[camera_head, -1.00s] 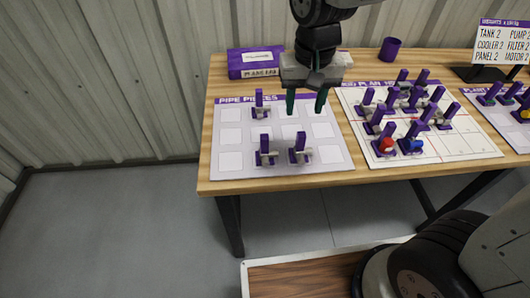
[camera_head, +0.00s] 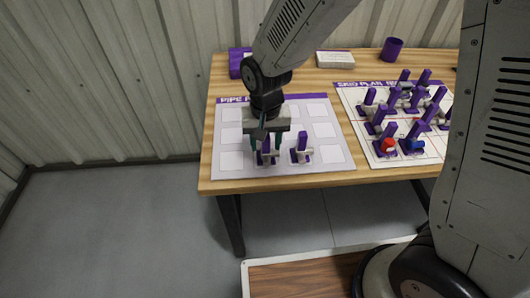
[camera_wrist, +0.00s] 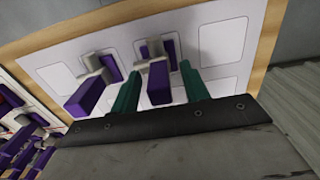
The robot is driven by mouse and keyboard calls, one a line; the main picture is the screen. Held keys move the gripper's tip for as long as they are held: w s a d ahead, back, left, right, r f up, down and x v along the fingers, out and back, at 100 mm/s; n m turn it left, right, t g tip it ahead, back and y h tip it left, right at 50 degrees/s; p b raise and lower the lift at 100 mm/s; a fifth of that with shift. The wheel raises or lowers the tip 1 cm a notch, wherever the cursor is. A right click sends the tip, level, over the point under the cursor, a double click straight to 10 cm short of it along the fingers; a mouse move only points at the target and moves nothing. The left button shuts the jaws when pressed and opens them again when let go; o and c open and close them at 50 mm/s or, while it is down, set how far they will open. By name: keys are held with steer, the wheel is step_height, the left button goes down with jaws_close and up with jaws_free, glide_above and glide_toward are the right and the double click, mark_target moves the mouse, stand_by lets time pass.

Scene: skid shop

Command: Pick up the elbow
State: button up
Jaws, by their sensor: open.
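My gripper (camera_head: 267,147) is open over the front left of the pipe pieces mat (camera_head: 232,172). Its teal fingers stand on either side of a grey pipe piece with an upright purple handle (camera_head: 266,143). In the wrist view this handle (camera_wrist: 158,86) is between the open fingers (camera_wrist: 161,69), with the grey part and purple base beyond it. A second purple-handled piece (camera_head: 302,148) stands just to the right, outside the fingers; it shows at left in the wrist view (camera_wrist: 92,95). I cannot tell by shape which is the elbow. The rear piece is hidden behind my arm.
The skid plan mat (camera_head: 435,150) at right holds several purple-handled pieces, with red and blue ones in front. A purple box (camera_head: 238,62), a grey-white box (camera_head: 335,60) and a purple cup (camera_head: 391,49) stand at the back. The wooden table's front edge (camera_head: 290,182) is close.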

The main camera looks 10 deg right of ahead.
steer(key=shift+f, duration=0.2)
jaws_close()
steer(key=shift+r, duration=0.15)
